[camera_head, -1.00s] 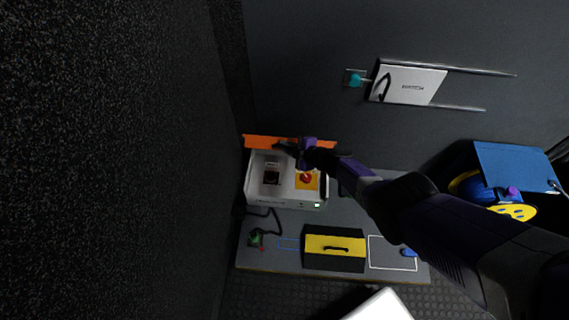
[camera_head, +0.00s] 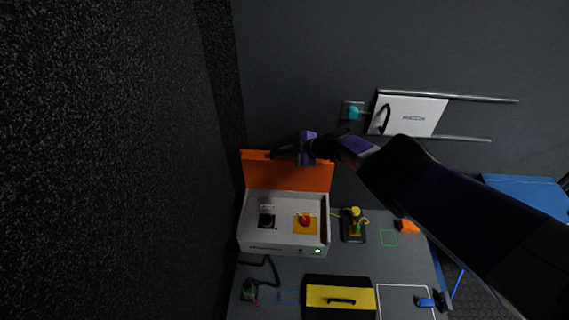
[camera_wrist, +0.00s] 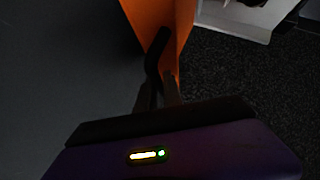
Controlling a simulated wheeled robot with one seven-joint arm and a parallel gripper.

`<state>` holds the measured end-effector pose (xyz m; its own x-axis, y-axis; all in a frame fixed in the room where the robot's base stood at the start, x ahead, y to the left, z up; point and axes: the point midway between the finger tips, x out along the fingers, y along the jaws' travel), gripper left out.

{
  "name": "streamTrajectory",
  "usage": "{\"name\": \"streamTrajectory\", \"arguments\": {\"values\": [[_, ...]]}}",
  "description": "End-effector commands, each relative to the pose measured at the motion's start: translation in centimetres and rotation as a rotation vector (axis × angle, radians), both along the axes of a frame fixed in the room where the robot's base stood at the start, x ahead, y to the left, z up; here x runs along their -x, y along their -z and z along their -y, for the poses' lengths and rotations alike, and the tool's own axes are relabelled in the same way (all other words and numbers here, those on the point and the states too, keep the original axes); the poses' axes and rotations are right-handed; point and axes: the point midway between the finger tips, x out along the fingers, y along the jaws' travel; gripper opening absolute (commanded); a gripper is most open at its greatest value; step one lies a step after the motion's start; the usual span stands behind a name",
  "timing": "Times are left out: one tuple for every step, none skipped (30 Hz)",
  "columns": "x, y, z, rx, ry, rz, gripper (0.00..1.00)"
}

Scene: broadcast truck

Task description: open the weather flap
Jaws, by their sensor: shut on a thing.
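The weather flap is an orange panel (camera_head: 258,172) raised along the back edge of a white box (camera_head: 284,249). The box's inside shows a dark socket-like part (camera_head: 267,218) and a red knob on a yellow plate (camera_head: 305,220). My gripper (camera_head: 284,154) is at the flap's upper edge in the head view. In the wrist view my gripper (camera_wrist: 160,92) is shut on a black bar-like handle (camera_wrist: 157,48) beside the orange flap (camera_wrist: 176,32). The exact contact between fingers and handle is dark and hard to make out.
A black and yellow case (camera_head: 340,301) stands in front of the box. A small yellow and black device (camera_head: 353,226) and an orange piece (camera_head: 407,226) lie to its right. A white panel on rails (camera_head: 413,115) is on the wall. A dark wall is close at left.

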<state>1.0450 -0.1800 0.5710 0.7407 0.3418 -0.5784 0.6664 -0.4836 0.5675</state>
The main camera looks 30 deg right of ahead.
Motion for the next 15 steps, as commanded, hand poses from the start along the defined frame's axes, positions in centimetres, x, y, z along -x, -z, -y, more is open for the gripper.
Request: {"name": "streamTrajectory", "arguments": {"values": [[-0.22,0.25,-0.12,-0.002,-0.004,-0.005,0.0],[-0.29,0.19,-0.05,-0.004,-0.003,-0.009,0.0],[-0.35,0.12,0.03,-0.005,-0.003,-0.012,0.0],[-0.37,0.09,0.07,-0.007,-0.002,-0.015,0.0],[-0.39,0.07,0.12,-0.008,-0.002,-0.018,0.0],[-0.41,0.03,0.16,-0.008,-0.002,-0.02,0.0],[-0.43,0.0,0.18,-0.009,-0.002,-0.021,0.0],[-0.43,-0.01,0.2,-0.009,-0.001,-0.023,0.0],[-0.44,-0.05,0.23,-0.01,-0.001,-0.023,0.0],[-0.45,-0.06,0.24,-0.01,-0.001,-0.023,0.0],[-0.44,-0.09,0.26,-0.01,0.0,-0.025,0.0],[-0.44,-0.1,0.27,-0.01,0.0,-0.024,0.0],[-0.44,-0.11,0.28,-0.01,0.0,-0.024,0.0],[-0.44,-0.12,0.29,-0.01,0.0,-0.024,0.0],[-0.44,-0.13,0.3,-0.01,0.0,-0.024,0.0]]}}
